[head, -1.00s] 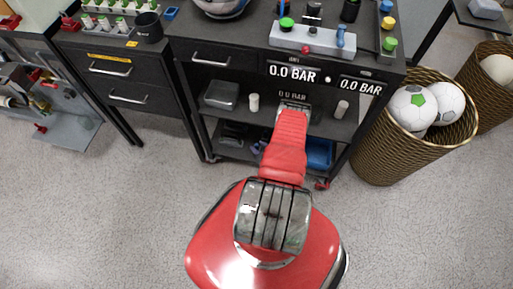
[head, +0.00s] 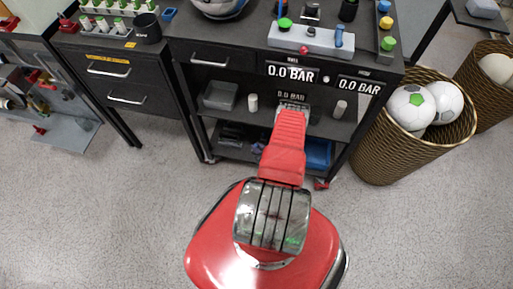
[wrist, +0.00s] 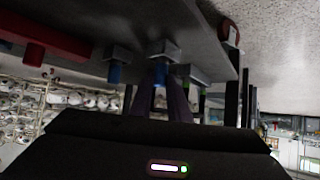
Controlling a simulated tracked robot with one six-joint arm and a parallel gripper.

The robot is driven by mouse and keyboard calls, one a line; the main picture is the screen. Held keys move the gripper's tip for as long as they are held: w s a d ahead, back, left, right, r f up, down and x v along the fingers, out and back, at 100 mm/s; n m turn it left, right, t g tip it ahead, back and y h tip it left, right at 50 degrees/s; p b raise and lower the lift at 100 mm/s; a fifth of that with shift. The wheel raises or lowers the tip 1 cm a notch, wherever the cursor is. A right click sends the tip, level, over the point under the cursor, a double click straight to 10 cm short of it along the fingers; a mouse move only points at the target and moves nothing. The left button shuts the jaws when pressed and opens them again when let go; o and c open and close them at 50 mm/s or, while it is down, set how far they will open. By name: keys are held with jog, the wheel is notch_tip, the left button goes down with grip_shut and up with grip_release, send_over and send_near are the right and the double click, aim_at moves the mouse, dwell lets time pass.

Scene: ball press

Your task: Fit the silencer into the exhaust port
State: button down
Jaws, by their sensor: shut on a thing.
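My gripper (wrist: 170,90) reaches in under the workbench top. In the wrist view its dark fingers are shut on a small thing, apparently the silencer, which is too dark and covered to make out. The fingers point at grey blocks on a dark surface. One block (wrist: 163,50) with a blue fitting (wrist: 158,98) is right by the fingertips, but I cannot tell whether they touch. A second blue fitting (wrist: 114,73) is to the left. I cannot tell which opening is the exhaust port. In the head view my red arm hides the gripper.
A red part (wrist: 35,53) hangs at the left of the wrist view. In the head view, pale cylinders (head: 253,103) (head: 340,109) and a grey bin (head: 221,96) stand on the shelf. A basket of balls (head: 400,150) is at the right. The front floor is clear.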

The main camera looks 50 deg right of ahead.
jog(key=shift+r, duration=0.1)
jog(key=shift+r, duration=1.15)
jog(key=s+a, duration=0.3)
jog(key=s, duration=0.5)
jog(key=s+a+r, duration=0.1)
jog(key=s+a, duration=0.2)
jog(key=s, duration=0.5)
jog(key=shift+s+a, duration=0.35)
